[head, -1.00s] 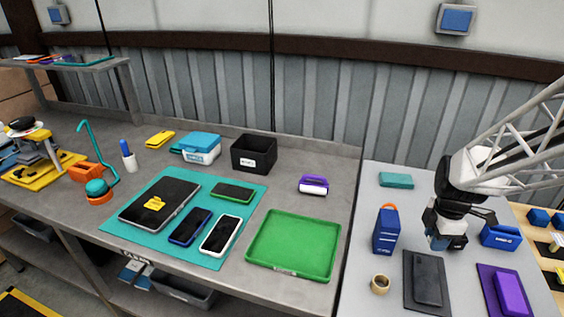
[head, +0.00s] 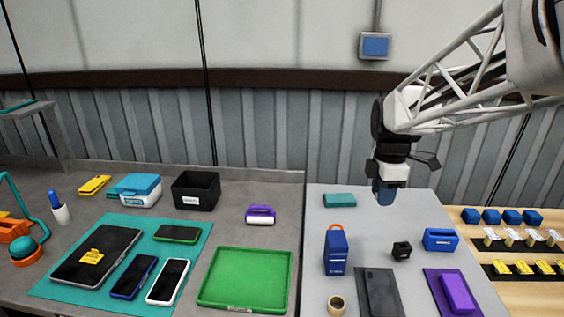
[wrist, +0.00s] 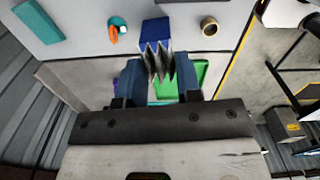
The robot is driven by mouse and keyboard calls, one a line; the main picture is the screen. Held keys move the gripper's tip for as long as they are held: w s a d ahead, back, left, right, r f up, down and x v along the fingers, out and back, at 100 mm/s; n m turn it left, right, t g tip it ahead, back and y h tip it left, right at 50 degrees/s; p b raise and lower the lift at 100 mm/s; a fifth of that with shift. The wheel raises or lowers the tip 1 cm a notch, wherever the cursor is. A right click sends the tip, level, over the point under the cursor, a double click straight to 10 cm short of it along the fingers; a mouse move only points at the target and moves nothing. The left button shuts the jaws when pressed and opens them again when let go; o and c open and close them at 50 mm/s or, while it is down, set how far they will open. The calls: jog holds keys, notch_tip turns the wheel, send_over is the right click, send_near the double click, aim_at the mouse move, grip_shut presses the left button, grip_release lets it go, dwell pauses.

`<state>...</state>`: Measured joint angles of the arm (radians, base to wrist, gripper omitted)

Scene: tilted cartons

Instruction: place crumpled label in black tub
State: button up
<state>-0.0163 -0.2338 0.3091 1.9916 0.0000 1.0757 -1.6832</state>
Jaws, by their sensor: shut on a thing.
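The black tub (head: 196,190) with a white tag on its front stands on the left grey bench near the back wall. My gripper (head: 383,195) is raised over the right light-grey table, to the right of the tub and well apart from it. In the wrist view, the blue fingers of my gripper (wrist: 158,78) are shut on the crumpled label (wrist: 158,60), a grey, zigzag-folded piece sticking out beyond the fingertips. The label cannot be made out in the head view.
A green tray (head: 245,278) and a purple-and-white item (head: 260,215) lie between tub and arm. A teal-and-white box (head: 138,190) is beside the tub.

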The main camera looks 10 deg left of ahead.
jog(key=w+a+r+m, duration=0.1)
jog(key=w+a+m, duration=0.4)
jog(key=w+a, duration=0.75)
jog(key=w+a+r+m, duration=0.2)
jog(key=w+a+m, duration=0.55)
jog(key=a, duration=0.85)
jog(key=w+a+f+m, duration=0.1)
jog(key=w+a+m, duration=0.1)
jog(key=a, duration=0.8)
jog(key=w+a+f+m, duration=0.1)
jog(key=w+a+m, duration=0.1)
jog(key=a, duration=0.8)
jog(key=w+a+f+m, duration=0.2)
jog(key=a+m, duration=0.1)
jog(key=a, duration=0.7)
jog(key=shift+s+a+f, duration=0.1)
jog(key=shift+a+f, duration=0.05)
jog(key=shift+f, duration=1.1)
jog(key=shift+a+f, duration=0.15)
jog(key=shift+f, duration=1.05)
notch_tip(320, 180, down, 14)
jog(key=shift+f, duration=0.1)
